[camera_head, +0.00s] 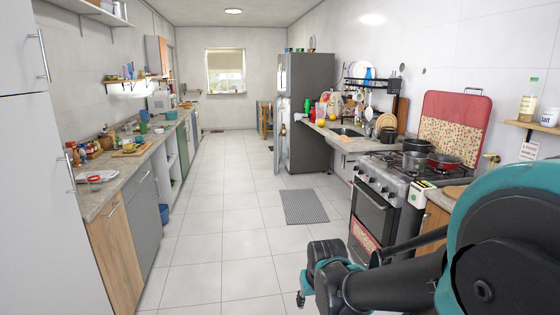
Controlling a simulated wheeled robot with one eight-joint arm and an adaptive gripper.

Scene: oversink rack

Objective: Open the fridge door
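A tall white fridge-like cabinet (40,180) fills the left edge, close to me. Its upper and lower doors look shut, each with a metal bar handle; the upper handle (41,55) and the lower handle (70,169) face the aisle. A tall dark grey fridge (311,110) stands farther back on the right. A lighter panel, seemingly its door (282,125), stands out on its aisle side and looks ajar. My gripper (306,291) is at the bottom centre-right over the floor, apart from both. Its fingers are small and partly hidden, so its opening is unclear.
The tiled aisle (235,215) is free, with a grey mat (303,206) on it. A counter (110,180) runs along the left. A stove (385,195) with pans and a sink counter line the right, near my arm.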

